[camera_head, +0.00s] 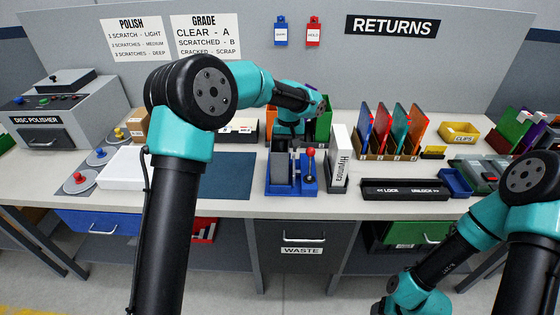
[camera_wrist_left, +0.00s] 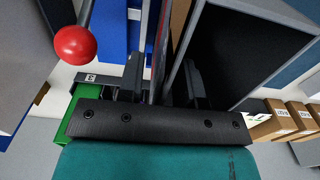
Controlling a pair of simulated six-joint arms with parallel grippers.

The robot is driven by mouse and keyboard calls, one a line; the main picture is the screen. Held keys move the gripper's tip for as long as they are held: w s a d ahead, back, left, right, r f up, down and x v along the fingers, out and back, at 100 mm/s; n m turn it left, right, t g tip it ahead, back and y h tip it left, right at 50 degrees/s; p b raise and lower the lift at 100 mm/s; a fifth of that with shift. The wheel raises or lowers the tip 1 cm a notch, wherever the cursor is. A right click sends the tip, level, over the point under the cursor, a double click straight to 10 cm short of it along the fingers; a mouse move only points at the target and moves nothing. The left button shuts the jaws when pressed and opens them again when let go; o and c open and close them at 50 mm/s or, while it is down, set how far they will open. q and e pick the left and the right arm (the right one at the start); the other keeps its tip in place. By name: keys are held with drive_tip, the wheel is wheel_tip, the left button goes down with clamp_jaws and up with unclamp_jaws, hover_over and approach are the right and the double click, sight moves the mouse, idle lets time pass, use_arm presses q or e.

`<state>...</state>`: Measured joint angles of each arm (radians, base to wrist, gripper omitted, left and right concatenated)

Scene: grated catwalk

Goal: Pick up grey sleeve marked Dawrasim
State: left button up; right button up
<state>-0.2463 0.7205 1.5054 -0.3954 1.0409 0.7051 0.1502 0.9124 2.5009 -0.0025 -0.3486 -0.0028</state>
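A grey upright sleeve (camera_head: 281,166) stands at the blue fixture with the red-knobbed lever (camera_head: 310,153); no name on it is readable. In the left wrist view a grey, open-sided case with a dark inside (camera_wrist_left: 245,50) is close on the right, probably the same sleeve. My left gripper (camera_head: 289,128) is just behind the fixture, partly hidden by its own wrist. In the left wrist view its two fingers (camera_wrist_left: 163,80) are apart, with thin upright edges between them; whether they touch these I cannot tell. My right gripper is out of view.
A white case marked Hyxmora (camera_head: 340,158) stands right of the fixture. A rack of coloured sleeves (camera_head: 392,132) and a black lock bar (camera_head: 405,190) are further right. The blue-grey mat (camera_head: 228,176) is bare. A WASTE bin (camera_head: 302,240) is below.

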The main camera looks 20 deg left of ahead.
use_arm(q)
drive_tip(key=shift+c, duration=0.4)
clamp_jaws()
idle(0.4)
